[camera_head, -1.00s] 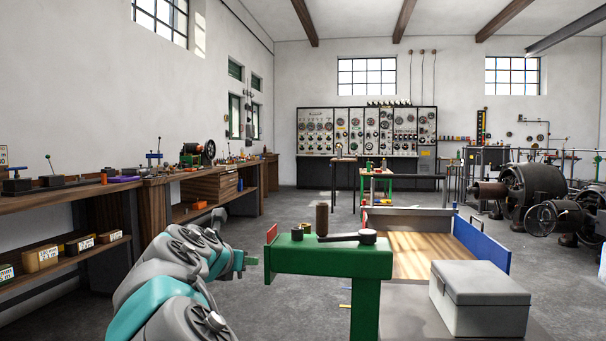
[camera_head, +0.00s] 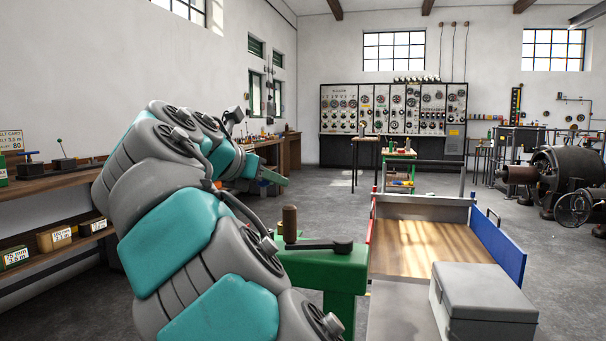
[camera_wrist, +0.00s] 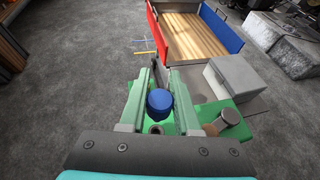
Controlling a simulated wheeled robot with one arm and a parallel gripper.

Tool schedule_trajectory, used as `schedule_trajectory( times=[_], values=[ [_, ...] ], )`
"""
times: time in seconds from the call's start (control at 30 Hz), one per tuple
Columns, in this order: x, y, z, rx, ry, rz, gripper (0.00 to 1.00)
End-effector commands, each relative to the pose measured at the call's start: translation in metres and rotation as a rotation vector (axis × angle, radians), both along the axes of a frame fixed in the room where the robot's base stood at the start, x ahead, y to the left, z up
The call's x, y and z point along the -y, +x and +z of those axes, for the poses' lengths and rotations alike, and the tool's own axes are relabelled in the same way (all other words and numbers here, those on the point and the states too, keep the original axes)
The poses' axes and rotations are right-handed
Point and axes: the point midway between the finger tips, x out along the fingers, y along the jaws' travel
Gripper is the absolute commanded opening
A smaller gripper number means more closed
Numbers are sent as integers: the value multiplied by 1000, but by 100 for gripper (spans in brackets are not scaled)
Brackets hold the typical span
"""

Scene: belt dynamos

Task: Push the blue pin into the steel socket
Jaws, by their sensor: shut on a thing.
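My gripper (camera_wrist: 160,80) has two green fingers shut on the blue pin (camera_wrist: 160,103), which shows its round blue top between them in the wrist view. In the head view my gripper (camera_head: 268,174) is to the left of and beyond the green stand (camera_head: 335,272); the pin cannot be made out there. A small round steel socket (camera_wrist: 157,129) with a dark hole shows just below the pin in the wrist picture, on the green stand. The pin looks apart from it, but the height gap is unclear. My arm hides the socket in the head view.
A brown upright cylinder (camera_head: 290,222) and a dark lever (camera_head: 325,245) are on the stand, close to the socket. A cart with a wooden bed (camera_head: 425,245) and a grey box (camera_head: 485,300) stand to the right. Open floor lies left of the stand in the wrist view.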

Motion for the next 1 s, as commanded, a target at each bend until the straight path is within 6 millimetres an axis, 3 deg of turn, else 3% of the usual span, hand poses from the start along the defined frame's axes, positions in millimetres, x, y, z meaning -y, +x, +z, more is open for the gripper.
schedule_trajectory(
  times=[0.57,1.0],
  values=[
    [-2,-2,1,2,0,1,0],
    [0,-2,-32,0,-1,-2,0]
  ],
)
